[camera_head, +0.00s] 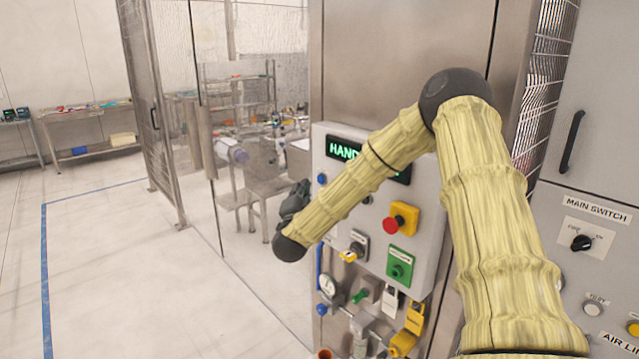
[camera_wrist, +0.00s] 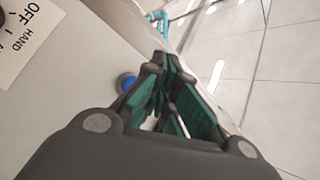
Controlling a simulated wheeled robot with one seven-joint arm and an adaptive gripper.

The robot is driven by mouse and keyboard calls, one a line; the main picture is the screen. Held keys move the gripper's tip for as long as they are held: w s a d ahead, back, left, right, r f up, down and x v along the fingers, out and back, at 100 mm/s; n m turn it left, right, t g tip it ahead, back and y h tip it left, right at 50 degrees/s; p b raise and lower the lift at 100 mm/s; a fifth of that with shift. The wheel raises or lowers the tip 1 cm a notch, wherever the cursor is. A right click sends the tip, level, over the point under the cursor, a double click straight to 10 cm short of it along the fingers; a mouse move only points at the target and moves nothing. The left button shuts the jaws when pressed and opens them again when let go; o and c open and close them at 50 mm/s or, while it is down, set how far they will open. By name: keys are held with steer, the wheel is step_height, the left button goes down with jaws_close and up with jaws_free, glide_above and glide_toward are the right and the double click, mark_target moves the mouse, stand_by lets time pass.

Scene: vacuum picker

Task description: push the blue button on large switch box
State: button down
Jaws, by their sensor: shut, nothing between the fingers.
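The large switch box (camera_head: 427,265) is a light grey panel in the middle of the head view, with a green-lit "HAND" display near its top. My gripper (camera_head: 290,198) is dark, partly hidden behind my arm, and close to the box's left edge. In the wrist view my gripper (camera_wrist: 165,62) is shut and empty; contact with the button cannot be told.
The box also carries a red button on a yellow base (camera_head: 397,219) and a green button (camera_head: 399,266). Gauges and valves (camera_head: 327,284) are below. A grey cabinet (camera_head: 600,120) stands right. Glass doors and mesh fencing (camera_head: 150,100) are left; the floor (camera_head: 120,260) there is clear.

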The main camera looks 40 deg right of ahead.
steer(key=shift+s+a+b, duration=0.1)
steer(key=shift+a+b, duration=0.3)
steer(key=shift+a, duration=0.95)
